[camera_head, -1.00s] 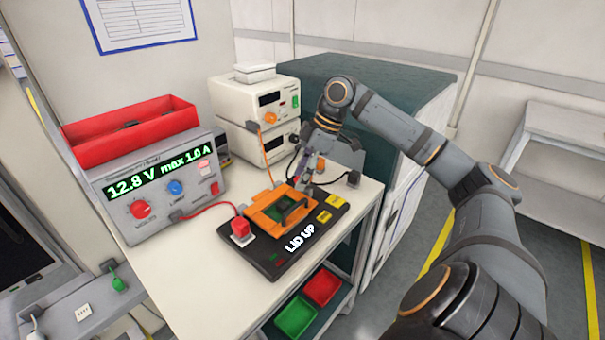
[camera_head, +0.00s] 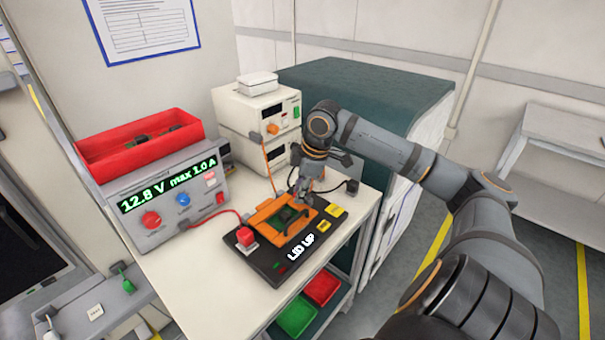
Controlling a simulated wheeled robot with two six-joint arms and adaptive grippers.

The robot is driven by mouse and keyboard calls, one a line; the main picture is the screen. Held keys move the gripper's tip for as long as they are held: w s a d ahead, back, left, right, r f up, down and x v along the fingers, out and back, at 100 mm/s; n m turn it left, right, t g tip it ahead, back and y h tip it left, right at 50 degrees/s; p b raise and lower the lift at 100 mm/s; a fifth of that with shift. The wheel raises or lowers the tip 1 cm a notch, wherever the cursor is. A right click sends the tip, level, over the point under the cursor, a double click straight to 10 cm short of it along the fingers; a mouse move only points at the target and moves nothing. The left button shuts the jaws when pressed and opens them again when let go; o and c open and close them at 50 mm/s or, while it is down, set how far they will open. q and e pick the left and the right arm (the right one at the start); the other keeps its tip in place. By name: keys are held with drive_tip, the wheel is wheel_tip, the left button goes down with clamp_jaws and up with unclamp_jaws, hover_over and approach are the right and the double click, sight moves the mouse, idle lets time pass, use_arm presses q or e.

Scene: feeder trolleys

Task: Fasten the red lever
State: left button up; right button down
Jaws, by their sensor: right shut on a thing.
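A black test fixture (camera_head: 266,270) lies on the white table, its display reading "LID UP". An orange frame (camera_head: 262,212) on it surrounds a green board (camera_head: 285,214), with a dark arched handle at its front right. My right gripper (camera_head: 300,196) points down at the frame's back right edge. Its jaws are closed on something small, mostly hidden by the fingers. No red lever shows clearly; the gripper covers the place where it seems to be. A red block (camera_head: 246,236) on a white base stands at the fixture's left corner. My left gripper is out of view.
A power supply (camera_head: 170,199) showing 12.8 V, with a red bin (camera_head: 140,160) on top, stands left. White instruments (camera_head: 258,112) stand behind the fixture. Red and orange cables run to the fixture. Red (camera_head: 321,287) and green (camera_head: 297,315) trays sit below the table edge.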

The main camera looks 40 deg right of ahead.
drive_tip(key=shift+a+r+h+p, duration=0.3)
drive_tip(key=shift+a+h+p, duration=0.1)
drive_tip(key=shift+p, duration=0.25)
drive_tip(key=shift+a+f+h+p, duration=0.1)
drive_tip(key=shift+f+h+p, duration=0.2)
drive_tip(key=shift+f+p, duration=0.05)
drive_tip(key=shift+a+f+h, duration=0.35)
drive_tip(key=shift+f+h, duration=0.3)
drive_tip(key=shift+h, duration=0.35)
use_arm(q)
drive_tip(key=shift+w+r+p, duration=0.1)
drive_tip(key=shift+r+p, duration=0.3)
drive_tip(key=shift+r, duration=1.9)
use_arm(e)
drive_tip(key=shift+s+f+n+h, duration=0.1)
drive_tip(key=shift+f+n+h, duration=0.2)
drive_tip(key=shift+h, duration=0.4)
drive_tip(key=shift+f, duration=0.1)
drive_tip(key=c, duration=1.1)
unclamp_jaws()
drive_tip(key=shift+c, duration=0.2)
drive_tip(key=shift+t, duration=0.3)
